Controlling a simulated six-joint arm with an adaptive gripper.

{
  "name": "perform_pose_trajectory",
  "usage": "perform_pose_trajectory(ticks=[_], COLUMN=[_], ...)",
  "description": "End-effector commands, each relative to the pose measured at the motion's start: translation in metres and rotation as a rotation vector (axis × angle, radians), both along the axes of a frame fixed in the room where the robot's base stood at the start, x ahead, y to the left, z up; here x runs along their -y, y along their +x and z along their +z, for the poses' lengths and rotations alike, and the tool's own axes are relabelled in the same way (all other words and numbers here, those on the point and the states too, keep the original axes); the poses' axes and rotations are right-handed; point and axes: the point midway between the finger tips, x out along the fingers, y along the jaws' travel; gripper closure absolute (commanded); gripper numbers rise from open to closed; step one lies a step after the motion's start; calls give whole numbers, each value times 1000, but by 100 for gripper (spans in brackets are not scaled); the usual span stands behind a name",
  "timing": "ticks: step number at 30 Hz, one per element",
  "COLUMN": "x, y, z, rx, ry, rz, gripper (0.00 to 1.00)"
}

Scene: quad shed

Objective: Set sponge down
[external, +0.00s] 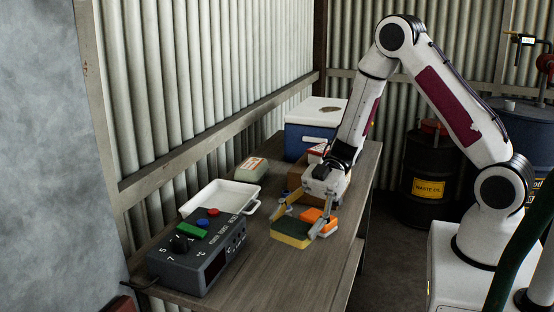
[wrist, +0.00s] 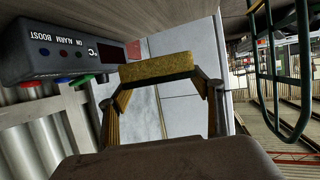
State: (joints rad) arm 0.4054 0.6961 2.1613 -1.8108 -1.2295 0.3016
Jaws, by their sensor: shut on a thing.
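A sponge (external: 290,233), yellow with a dark green top, is at the wooden table's near middle in the external view. My gripper (external: 299,220) points down over it with a finger on each side. In the wrist view the sponge's yellow side (wrist: 156,68) lies between the two fingertips of my gripper (wrist: 161,82), which is shut on it. The sponge is on the table or very close above it; I cannot tell which. An orange object (external: 313,215) lies right behind the sponge, partly hidden by my fingers.
A grey control box (external: 195,262) with knob and buttons stands at the table's (external: 258,285) near left. Behind it are a white tray (external: 217,198), a green-and-white box (external: 251,170) and a blue cooler (external: 310,138). A brown box (external: 296,180) is partly behind my gripper. The table's front right is clear.

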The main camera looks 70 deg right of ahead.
Motion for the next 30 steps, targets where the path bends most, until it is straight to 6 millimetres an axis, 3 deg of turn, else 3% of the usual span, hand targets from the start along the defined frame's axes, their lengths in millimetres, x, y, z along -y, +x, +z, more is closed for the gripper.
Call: perform_pose_trajectory(ticks=[6,12,16,30], x=[44,69,76,73], y=[-3,-10,-15,-19], z=[1,1,1,0], rx=[-1,-3,-2,2], ry=[0,1,0,0], rz=[-85,-130,-137,-118], gripper=[42,42,42,42])
